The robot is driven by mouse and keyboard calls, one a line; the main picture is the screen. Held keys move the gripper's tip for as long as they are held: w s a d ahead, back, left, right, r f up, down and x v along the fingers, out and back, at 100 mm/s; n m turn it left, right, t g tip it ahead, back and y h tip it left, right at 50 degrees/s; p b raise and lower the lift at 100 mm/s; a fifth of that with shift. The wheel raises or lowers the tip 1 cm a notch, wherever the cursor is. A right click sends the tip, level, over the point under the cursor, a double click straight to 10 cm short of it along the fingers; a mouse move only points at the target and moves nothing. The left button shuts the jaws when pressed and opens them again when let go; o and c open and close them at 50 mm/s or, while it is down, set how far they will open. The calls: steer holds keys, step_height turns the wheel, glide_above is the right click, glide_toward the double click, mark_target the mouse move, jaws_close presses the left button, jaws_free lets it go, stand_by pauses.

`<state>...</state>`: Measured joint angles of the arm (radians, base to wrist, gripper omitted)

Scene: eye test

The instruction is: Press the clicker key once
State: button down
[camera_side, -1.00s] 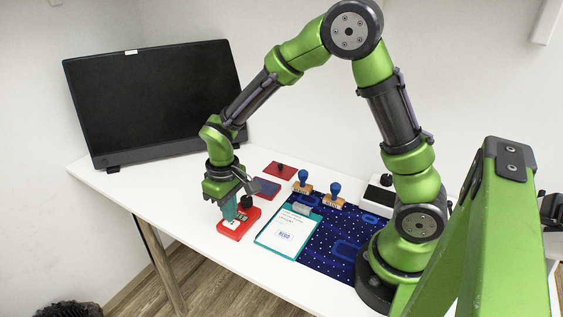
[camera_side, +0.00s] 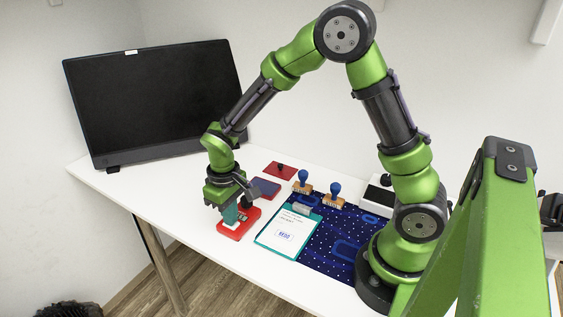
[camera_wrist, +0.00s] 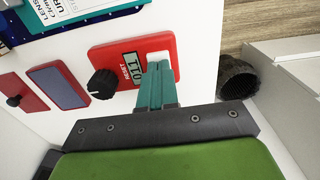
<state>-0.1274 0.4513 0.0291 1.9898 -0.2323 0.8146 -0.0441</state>
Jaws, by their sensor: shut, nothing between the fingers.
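The clicker is a red box (camera_side: 233,234) near the table's left front edge. In the wrist view the red box (camera_wrist: 108,49) carries a black knob (camera_wrist: 101,84), a small display (camera_wrist: 131,68) that seems to read 011, and the word RESET. Its pale key (camera_wrist: 161,57) shows just past my fingertips. My gripper (camera_side: 230,220) has teal fingers, shut together and empty, pointing down at the key end of the clicker. In the wrist view the fingertips (camera_wrist: 158,66) overlap the key and partly hide it. I cannot tell if they touch it.
A teal clipboard (camera_side: 262,240) lies right of the clicker on a dark blue mat (camera_side: 325,262). A black monitor (camera_side: 155,105) fills the back left.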

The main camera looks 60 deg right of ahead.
mark_target(238, 228)
step_height(238, 228, up, 8)
stand_by(1.0)
steer(key=shift+r, duration=1.15)
stand_by(4.5)
steer(key=s+d+r+m+t+y, duration=0.2)
steer(key=s+r+m+t, duration=0.2)
steer(key=s+r+t, duration=0.3)
steer(key=s+r, duration=0.3)
steer(key=s, duration=0.4)
steer(key=shift+d+r, duration=0.25)
steer(key=shift+r, duration=0.15)
